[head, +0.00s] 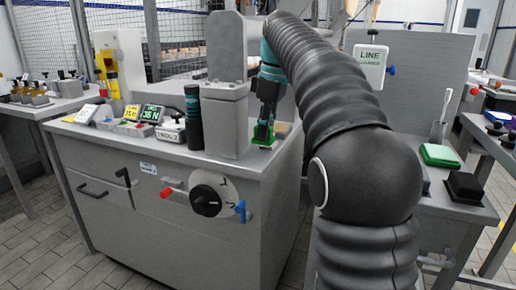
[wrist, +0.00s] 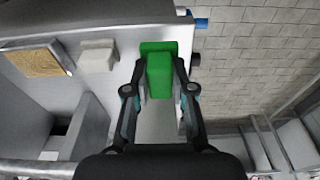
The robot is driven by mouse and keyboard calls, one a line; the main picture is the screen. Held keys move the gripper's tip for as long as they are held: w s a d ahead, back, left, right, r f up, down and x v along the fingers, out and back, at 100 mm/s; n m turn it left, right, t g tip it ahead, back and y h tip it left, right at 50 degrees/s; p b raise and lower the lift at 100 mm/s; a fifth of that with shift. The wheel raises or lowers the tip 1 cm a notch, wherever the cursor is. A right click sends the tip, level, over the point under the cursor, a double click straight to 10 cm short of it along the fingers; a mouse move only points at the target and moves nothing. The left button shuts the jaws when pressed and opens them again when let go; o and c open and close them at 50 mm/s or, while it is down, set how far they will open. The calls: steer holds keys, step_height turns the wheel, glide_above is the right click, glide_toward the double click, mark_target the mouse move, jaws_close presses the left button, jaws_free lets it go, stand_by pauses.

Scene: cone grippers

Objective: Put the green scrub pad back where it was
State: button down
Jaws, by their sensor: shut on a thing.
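The green scrub pad (wrist: 159,78) is between the two fingers of my gripper (wrist: 159,66) in the wrist view. My gripper is shut on it. A flat, darker green patch (wrist: 158,46) shows just beyond the pad; I cannot tell whether the pad touches it. In the head view my gripper (head: 264,128) points down at the cabinet top, right of the grey post, with green (head: 262,138) at its tips. My arm hides part of the cabinet top there.
A grey post (head: 226,120) and a dark cylinder (head: 194,117) stand left of my gripper. A tan-topped block (wrist: 35,62) and a pale block (wrist: 97,55) lie beside the pad. Another green-topped item (head: 440,155) sits on the right bench.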

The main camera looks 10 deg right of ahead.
steer(key=shift+w+a+f, duration=0.6)
steer(key=shift+a+f, duration=0.15)
steer(key=shift+a, duration=0.1)
steer(key=shift+f+b, duration=0.65)
steer(key=shift+f, duration=1.2)
steer(key=c, duration=1)
jaws_free()
steer(key=shift+f, duration=0.1)
steer(key=r+p, duration=0.1)
steer(key=r, duration=0.3)
steer(key=d+r+p, duration=0.1)
steer(key=r, duration=0.3)
steer(key=s+r+p, duration=0.1)
steer(key=r+p, duration=0.1)
steer(key=r, duration=0.2)
steer(key=shift+d, duration=0.25)
steer(key=shift+s, duration=0.15)
